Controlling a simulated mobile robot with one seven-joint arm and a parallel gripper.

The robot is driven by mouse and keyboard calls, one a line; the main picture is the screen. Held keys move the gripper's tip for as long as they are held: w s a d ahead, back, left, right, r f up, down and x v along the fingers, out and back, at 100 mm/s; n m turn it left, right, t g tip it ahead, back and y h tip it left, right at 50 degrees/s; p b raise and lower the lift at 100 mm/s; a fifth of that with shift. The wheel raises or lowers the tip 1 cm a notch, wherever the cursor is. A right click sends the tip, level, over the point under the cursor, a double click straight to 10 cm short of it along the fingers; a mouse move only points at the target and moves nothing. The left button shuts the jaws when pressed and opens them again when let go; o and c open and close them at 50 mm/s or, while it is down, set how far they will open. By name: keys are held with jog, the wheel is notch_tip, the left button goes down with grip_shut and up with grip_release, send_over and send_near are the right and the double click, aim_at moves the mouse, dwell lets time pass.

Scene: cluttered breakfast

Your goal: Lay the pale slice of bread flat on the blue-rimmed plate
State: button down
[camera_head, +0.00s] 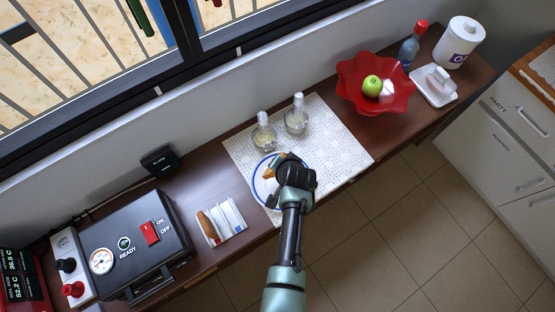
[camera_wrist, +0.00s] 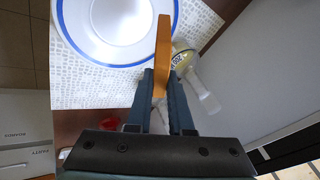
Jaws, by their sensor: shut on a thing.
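The slice of bread (camera_wrist: 163,50) is edge-on in the wrist view, showing its orange-brown crust. My gripper (camera_wrist: 160,88) is shut on its near end. The slice stands on edge over the right side of the blue-rimmed plate (camera_wrist: 85,45); I cannot tell whether it touches. In the head view, my gripper (camera_head: 287,165) covers much of the plate (camera_head: 258,190), and only a bit of the slice (camera_head: 279,159) shows beside it. The plate lies on the pale patterned mat (camera_head: 335,135).
Two glass bottles (camera_head: 263,133) (camera_head: 297,117) stand just behind the plate. A white rack (camera_head: 231,216) with a brown slice (camera_head: 207,228) is to the left, near a black toaster-like appliance (camera_head: 125,240). A red bowl (camera_head: 352,75) with a green apple (camera_head: 372,85) is to the right.

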jog(key=d+f+t+y+b, duration=0.1)
jog(key=f+y+b, duration=0.1)
jog(key=b, duration=0.4)
jog(key=s+d+f+m+t+y+b, duration=0.1)
jog(key=d+f+y+b, duration=0.1)
jog(key=f+b, duration=0.2)
jog(key=s+d+f+t+y+b, duration=0.1)
jog(key=f+b, duration=0.3)
jog(key=b, duration=0.6)
jog(key=shift+d+m+t+y, duration=0.2)
jog(key=shift+m+t+y, duration=0.2)
jog(key=shift+t+y, duration=0.1)
jog(key=shift+d+f+y+b, duration=0.1)
jog(key=shift+f+y+b, duration=0.2)
jog(key=shift+b, duration=0.45)
jog(key=shift+r, duration=0.1)
jog(key=shift+f+b, duration=0.25)
jog(key=shift+b, duration=0.15)
jog(key=c, duration=0.7)
grip_release()
jog(key=shift+c, duration=0.2)
jog(key=shift+s+d+r, duration=0.1)
jog(key=shift+s, duration=0.05)
jog(key=shift+p+v, duration=1.45)
jog(key=shift+v, duration=1.95)
